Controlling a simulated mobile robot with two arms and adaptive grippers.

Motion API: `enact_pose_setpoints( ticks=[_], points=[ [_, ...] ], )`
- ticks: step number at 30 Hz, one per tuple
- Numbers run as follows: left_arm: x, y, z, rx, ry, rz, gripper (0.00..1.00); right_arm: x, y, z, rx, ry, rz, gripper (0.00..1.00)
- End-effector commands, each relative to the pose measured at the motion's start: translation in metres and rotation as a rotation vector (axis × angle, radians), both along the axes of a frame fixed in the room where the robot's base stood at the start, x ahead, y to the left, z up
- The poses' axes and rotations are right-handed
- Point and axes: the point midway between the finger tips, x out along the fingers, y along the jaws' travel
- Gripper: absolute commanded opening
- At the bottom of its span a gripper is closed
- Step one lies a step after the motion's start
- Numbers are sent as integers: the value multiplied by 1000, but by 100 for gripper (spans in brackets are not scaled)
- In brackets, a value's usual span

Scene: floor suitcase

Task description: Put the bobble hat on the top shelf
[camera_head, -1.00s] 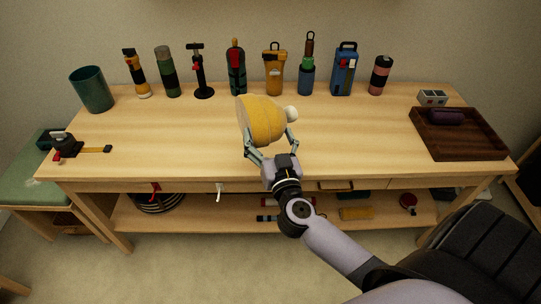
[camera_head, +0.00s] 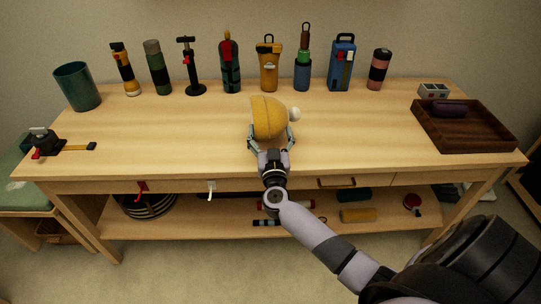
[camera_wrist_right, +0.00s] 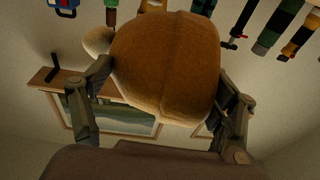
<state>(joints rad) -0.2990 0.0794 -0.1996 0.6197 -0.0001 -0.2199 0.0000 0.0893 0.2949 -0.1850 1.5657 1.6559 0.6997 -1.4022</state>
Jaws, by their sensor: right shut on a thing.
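The yellow bobble hat (camera_head: 268,117) with its white bobble (camera_head: 294,114) is in my right gripper (camera_head: 268,140), over the middle of the wooden table's top. My right gripper is shut on the hat, with one finger on each side. In the right wrist view the hat (camera_wrist_right: 168,65) fills the space between the fingers, its bobble at the left. I cannot tell whether the hat touches the tabletop. The table's lower shelf (camera_head: 180,222) shows beneath the top. No higher shelf is clear in the head view. My left gripper is not in view.
Several bottles and tools, including a yellow lantern-like item (camera_head: 268,68), stand along the table's back edge. A dark wooden tray (camera_head: 480,135) is at the right, a green cup (camera_head: 77,88) at the back left. The tabletop (camera_head: 180,130) left of the hat is clear.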

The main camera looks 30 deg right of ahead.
Motion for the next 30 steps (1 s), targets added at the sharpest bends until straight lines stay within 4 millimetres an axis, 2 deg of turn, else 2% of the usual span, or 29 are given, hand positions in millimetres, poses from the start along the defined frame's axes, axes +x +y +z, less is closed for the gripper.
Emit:
enact_pose_setpoints(
  ticks=[1,5,13,27,28,30],
  points=[
    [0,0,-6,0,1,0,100,0,0,-9,-2,-1,0,46],
    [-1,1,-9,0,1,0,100,1,0,-17,-2,-1,1,46],
    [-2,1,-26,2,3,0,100,0,0,-55,-2,-1,0,46],
    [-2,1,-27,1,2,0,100,0,0,-62,-1,-2,-1,46],
    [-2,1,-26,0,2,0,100,0,0,-61,0,-2,0,82],
    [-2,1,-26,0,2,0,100,0,0,-61,-1,-2,0,87]
  ],
)
